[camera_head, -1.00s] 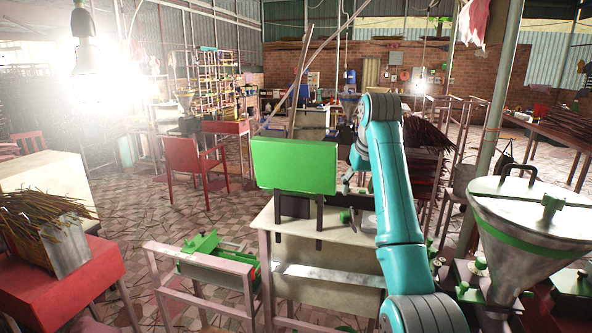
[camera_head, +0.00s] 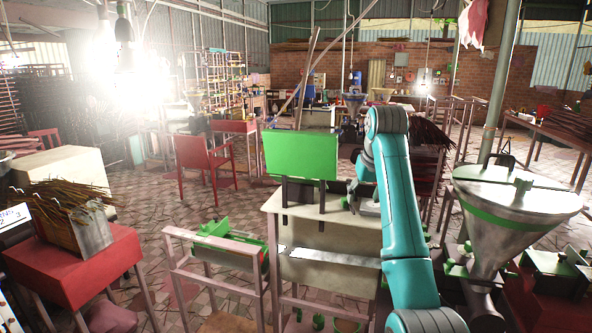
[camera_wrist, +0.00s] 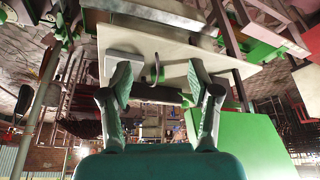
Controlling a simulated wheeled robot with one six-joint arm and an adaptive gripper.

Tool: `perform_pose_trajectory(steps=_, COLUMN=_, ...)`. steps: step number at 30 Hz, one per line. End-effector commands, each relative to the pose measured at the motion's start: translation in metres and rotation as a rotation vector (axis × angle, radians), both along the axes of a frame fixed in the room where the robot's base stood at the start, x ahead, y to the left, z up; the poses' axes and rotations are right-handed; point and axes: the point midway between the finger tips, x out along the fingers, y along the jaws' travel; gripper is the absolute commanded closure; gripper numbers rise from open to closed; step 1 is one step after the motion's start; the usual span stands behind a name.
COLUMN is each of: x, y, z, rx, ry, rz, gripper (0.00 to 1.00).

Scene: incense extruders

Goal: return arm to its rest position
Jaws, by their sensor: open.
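My teal arm (camera_head: 402,205) stands raised at the right of centre in the head view. Its far end is folded down over a cream-topped table (camera_head: 281,214). In the head view the gripper is mostly hidden behind the arm.
A green box-like panel (camera_head: 300,154) stands on the table, close to my arm; it also shows in the wrist view (camera_wrist: 243,140). A metal funnel machine (camera_head: 510,215) is at right. A green extruder frame (camera_head: 230,236) and a red table (camera_head: 75,268) with incense sticks are at left.

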Motion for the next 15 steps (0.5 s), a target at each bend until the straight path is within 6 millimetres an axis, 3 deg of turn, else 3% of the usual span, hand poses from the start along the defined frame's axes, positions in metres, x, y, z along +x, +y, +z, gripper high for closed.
perform_pose_trajectory(steps=8, x=0.003, y=0.000, z=-0.043, rx=0.001, ry=-0.027, rz=-0.004, gripper=0.38)
perform_pose_trajectory(steps=15, x=0.003, y=0.000, z=-0.107, rx=0.003, ry=-0.064, rz=-0.009, gripper=0.38)
